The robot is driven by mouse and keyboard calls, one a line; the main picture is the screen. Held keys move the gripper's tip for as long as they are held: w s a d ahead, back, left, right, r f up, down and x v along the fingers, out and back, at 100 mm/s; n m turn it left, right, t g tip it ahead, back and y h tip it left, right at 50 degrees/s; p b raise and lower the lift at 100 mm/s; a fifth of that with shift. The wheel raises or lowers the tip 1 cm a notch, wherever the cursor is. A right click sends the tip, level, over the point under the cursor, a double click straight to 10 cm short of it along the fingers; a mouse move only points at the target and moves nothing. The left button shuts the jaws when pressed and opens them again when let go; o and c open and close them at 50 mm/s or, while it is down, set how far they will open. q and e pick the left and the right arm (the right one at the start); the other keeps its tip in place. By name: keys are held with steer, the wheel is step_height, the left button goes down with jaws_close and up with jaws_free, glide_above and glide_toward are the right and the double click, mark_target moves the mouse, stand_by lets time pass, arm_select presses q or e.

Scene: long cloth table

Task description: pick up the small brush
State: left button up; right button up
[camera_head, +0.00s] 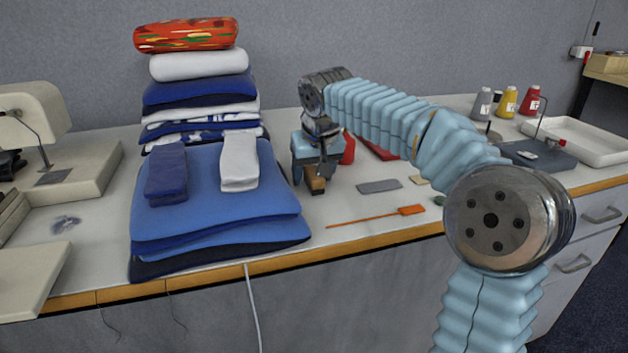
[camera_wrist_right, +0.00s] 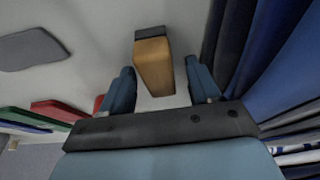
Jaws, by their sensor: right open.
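The small brush (camera_head: 316,186) has a tan wooden body and a dark end. It is on the table just right of the folded blue cloths. My right gripper (camera_head: 314,173) is open above it, pointing down. In the right wrist view the small brush (camera_wrist_right: 154,62) reaches in between the two blue fingers of my right gripper (camera_wrist_right: 160,84), with a gap on each side. The gripper partly hides the brush in the head view. My left gripper is not in view.
A tall stack of folded blue and white cloths (camera_head: 215,190) stands close on the left. A grey flat piece (camera_head: 379,186) and an orange swatter-like tool (camera_head: 375,217) lie to the right. Red items lie behind the gripper. Thread spools (camera_head: 507,101) and a white tray (camera_head: 590,140) are farther right.

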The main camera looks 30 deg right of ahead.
steer(key=c, duration=1)
steer(key=shift+c, duration=0.2)
steer(key=shift+r, duration=0.1)
steer(key=shift+r, duration=0.6)
steer(key=s+a+r, duration=0.6)
steer(key=s+r, duration=0.5)
steer(key=s, duration=0.1)
steer(key=shift+s+a+r, duration=0.2)
steer(key=shift+a+r, duration=0.15)
steer(key=o, duration=0.4)
steer(key=c, duration=0.3)
